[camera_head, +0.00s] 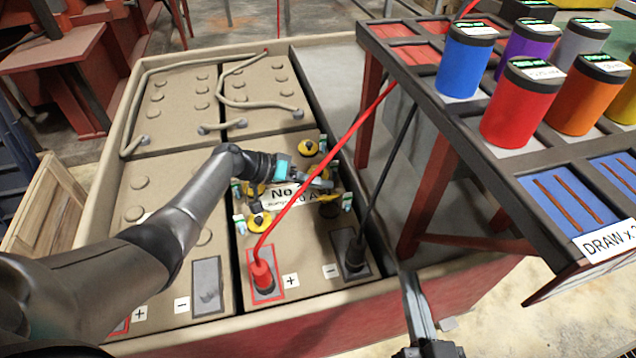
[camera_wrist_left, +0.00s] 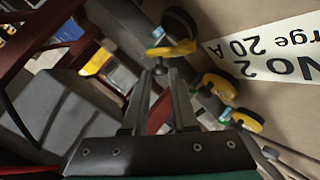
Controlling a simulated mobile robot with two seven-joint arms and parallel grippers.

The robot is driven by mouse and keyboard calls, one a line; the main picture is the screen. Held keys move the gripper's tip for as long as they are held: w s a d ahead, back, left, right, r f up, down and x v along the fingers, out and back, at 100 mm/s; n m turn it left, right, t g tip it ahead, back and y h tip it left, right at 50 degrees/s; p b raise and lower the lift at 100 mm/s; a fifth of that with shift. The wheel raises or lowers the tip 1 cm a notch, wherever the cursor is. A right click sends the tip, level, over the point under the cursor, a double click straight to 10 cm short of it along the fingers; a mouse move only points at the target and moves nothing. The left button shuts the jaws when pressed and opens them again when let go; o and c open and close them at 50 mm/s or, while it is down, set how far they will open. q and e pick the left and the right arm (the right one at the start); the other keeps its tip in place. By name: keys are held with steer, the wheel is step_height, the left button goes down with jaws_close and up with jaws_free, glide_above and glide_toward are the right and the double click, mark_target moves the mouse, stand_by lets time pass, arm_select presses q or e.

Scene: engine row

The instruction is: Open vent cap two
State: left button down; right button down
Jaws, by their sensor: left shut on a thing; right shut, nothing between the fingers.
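I cannot read which is number two. My left gripper (camera_head: 322,183) reaches over the label from the left. In the left wrist view, the left gripper (camera_wrist_left: 157,80) is shut on the dark stem of a vent cap (camera_wrist_left: 178,38); its black disc looks tilted on its yellow collar. My right gripper (camera_head: 416,300) is shut and empty at the bottom, beyond the battery's front edge.
A red cable (camera_head: 325,175) and a black cable (camera_head: 386,172) rise from the front terminals close to my left gripper. A rack (camera_head: 450,105) with coloured canisters overhangs at the right. Other batteries (camera_head: 175,100) lie left and behind.

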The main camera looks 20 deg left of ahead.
arm_select(q)
steer(key=c, duration=0.7)
jaws_free()
steer(key=shift+s+a+r, duration=0.1)
arm_select(e)
steer(key=shift+f, duration=0.1)
arm_select(q)
steer(key=shift+p+v, duration=0.55)
steer(key=shift+v, duration=0.3)
steer(key=shift+s+a+r+p, duration=0.3)
steer(key=shift+a+r, duration=0.05)
steer(key=shift+a, duration=0.05)
steer(key=p+v, duration=0.4)
steer(key=v, duration=0.8)
steer(key=shift+p, duration=0.35)
arm_select(e)
steer(key=s+d+f+g+h, duration=0.2)
steer(key=s+d+g+h, duration=0.2)
steer(key=d+g, duration=0.6)
steer(key=shift+s+d+f+g+h, duration=0.15)
steer(key=shift+s+d+g+h, duration=0.25)
steer(key=shift+g+h, duration=0.3)
